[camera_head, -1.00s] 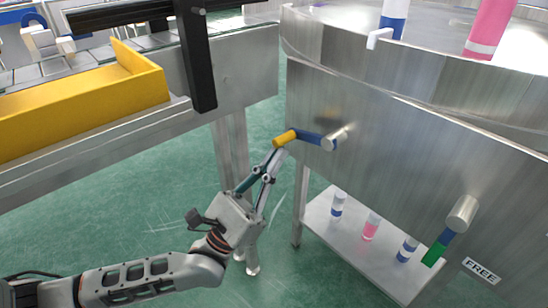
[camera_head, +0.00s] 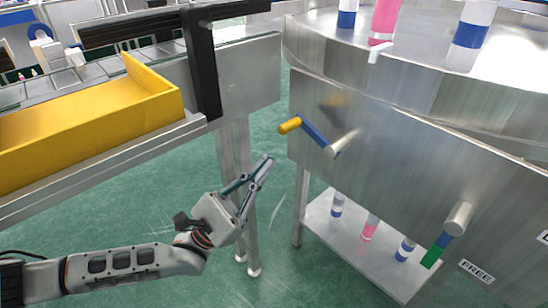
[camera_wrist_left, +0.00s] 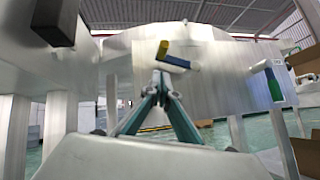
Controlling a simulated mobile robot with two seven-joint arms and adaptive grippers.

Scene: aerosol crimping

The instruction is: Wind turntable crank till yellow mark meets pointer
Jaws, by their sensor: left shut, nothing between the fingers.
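The turntable crank is a blue arm (camera_head: 314,133) with a yellow handle (camera_head: 290,125) on the steel housing's front. In the head view the handle points up and left of the hub (camera_head: 336,148). My left gripper (camera_head: 267,163) is shut and empty, below and left of the handle and apart from it. In the left wrist view the fingertips (camera_wrist_left: 159,76) show below the yellow handle (camera_wrist_left: 163,48). A white pointer (camera_head: 379,52) stands at the rim of the turntable (camera_head: 430,62). I see no yellow mark on the turntable. My right gripper is not in view.
A second crank with a green handle (camera_head: 432,258) sits lower right, near a FREE label (camera_head: 477,271). Cans stand on the turntable and on the lower shelf (camera_head: 340,243). A yellow tray (camera_head: 90,115) and black frame (camera_head: 203,70) are at left. Open floor lies between.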

